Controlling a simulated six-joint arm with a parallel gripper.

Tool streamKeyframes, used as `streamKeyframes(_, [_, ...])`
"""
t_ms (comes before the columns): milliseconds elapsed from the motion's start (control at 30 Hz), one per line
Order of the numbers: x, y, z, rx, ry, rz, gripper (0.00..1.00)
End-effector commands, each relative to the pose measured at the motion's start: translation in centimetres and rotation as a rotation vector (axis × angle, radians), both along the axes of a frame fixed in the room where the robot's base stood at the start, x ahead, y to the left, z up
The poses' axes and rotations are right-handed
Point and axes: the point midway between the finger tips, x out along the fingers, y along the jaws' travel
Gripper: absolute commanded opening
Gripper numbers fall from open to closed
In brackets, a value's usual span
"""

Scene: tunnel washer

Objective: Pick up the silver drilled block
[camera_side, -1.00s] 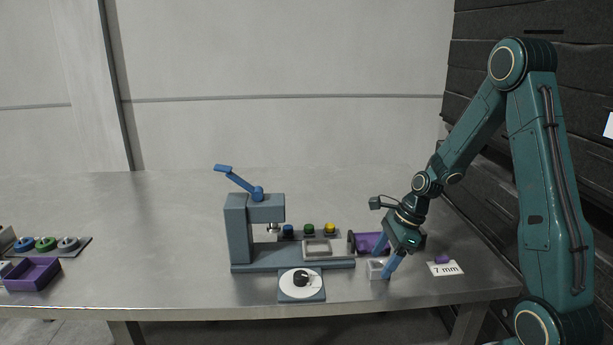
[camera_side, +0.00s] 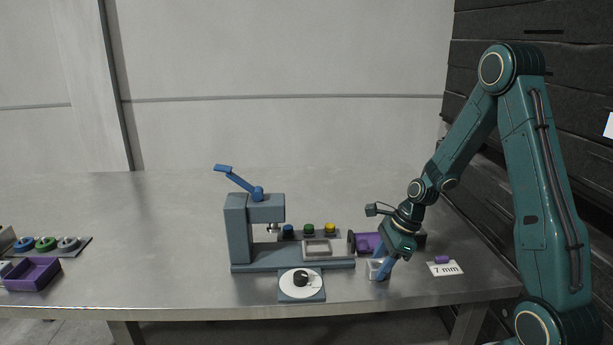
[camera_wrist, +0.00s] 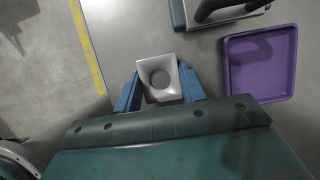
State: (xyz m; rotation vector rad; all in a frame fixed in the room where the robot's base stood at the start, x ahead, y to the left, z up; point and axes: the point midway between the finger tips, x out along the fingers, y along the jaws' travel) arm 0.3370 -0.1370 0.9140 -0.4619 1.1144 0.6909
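The silver drilled block (camera_wrist: 145,67) is a pale square piece with a round hole in its top, seen from above in the wrist view. In the side view the block (camera_side: 374,265) is on the table, right of the press and partly hidden by my fingers. My gripper (camera_wrist: 160,75) is low over the block, with one blue finger on either side of it. The fingers look open around the block, with narrow gaps; exact contact is hard to tell. In the side view my gripper (camera_side: 381,268) points down at the block.
A purple tray (camera_wrist: 288,65) lies right of the block. The grey-blue press (camera_side: 238,232) with a blue lever stands left, a white dial (camera_side: 289,284) before it. A 7 mm label (camera_side: 446,270) lies right. The table's front edge is close.

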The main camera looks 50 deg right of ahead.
Motion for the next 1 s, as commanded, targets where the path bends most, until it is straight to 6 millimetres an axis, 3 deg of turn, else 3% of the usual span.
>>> streamKeyframes(567, [0.1, -0.1, 1.0, -0.002, -0.004, -0.001, 0.13])
streamKeyframes(767, [0.1, -0.1, 3.0, -0.003, -0.005, 0.000, 0.13])
streamKeyframes(1000, [0.1, -0.1, 7.1, -0.005, -0.006, 0.000, 0.13])
